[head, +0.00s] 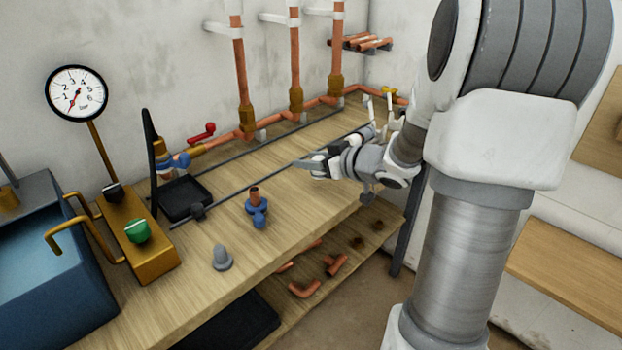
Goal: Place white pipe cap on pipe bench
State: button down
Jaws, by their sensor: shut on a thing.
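The pipe bench (300,222) is a long wooden worktop running from the front left to the back right. My gripper (303,164) is over its right half, reaching in from the right and pointing left. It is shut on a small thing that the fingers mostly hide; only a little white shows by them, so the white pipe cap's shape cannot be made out. A grey cap-shaped piece (221,258) stands upright on the bench near its front edge. I cannot tell the exact gap between my gripper and the worktop.
A blue fitting with a copper stub (256,207) stands between the grey piece and my gripper. A black tray (184,198), red-handled valve (202,133) and copper pipes (296,75) line the back. A gauge (76,93) and blue tank (50,270) stand left. A lower shelf holds copper elbows (304,289).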

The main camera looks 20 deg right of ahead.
aim_at(311, 183)
jog(key=shift+f+b, duration=1.1)
jog(key=shift+f, duration=0.75)
jog(key=shift+f, duration=0.15)
jog(key=shift+c, duration=1.8)
grip_release()
jog(key=shift+s+d+r, duration=0.1)
jog(key=shift+r, duration=0.2)
jog(key=p+v, duration=0.4)
jog(key=v, duration=0.6)
jog(key=shift+s+d+r, duration=0.1)
jog(key=shift+s+r, duration=0.1)
jog(key=shift+s, duration=0.05)
jog(key=shift+s+d+r+p, duration=0.1)
jog(key=shift+s+d+p, duration=0.1)
jog(key=shift+s+p, duration=0.25)
